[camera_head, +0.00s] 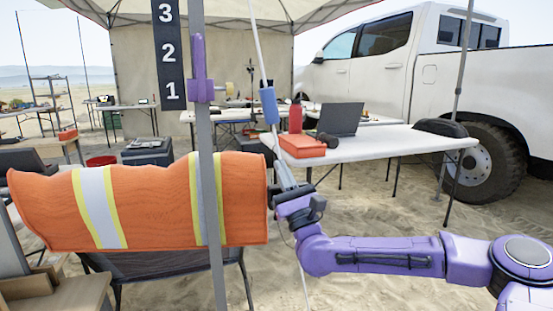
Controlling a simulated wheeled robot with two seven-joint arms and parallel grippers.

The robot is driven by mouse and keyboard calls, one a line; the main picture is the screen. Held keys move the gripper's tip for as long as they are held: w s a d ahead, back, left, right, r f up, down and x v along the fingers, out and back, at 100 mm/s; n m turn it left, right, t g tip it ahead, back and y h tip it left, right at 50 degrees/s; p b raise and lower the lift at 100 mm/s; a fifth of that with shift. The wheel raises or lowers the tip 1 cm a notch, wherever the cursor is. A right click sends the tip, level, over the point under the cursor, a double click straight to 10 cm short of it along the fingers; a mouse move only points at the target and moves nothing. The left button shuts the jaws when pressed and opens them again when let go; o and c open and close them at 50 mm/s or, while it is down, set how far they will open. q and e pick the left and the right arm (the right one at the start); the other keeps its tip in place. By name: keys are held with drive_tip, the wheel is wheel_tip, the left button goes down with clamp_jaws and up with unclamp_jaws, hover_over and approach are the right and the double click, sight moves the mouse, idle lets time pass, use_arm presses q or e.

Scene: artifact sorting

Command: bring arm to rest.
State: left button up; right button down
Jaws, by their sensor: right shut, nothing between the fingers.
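My right arm, purple with black and grey parts, comes in from the right edge and bends up at its wrist near the middle of the view. My right gripper (282,168) is at its end, pointing up, with its fingers shut and nothing held. It is just right of the orange cloth with reflective stripes (150,205); whether they touch I cannot tell. My left gripper is not in view.
A grey upright pole (209,150) crosses in front of the orange cloth. Behind my gripper, a white table (400,141) holds a laptop (340,118), an orange-red box (302,146) and a red bottle (295,117). A white pickup (400,70) stands behind; open sand lies below the table.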

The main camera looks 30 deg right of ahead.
drive_tip(key=v, duration=0.5)
drive_tip(key=shift+s, duration=0.25)
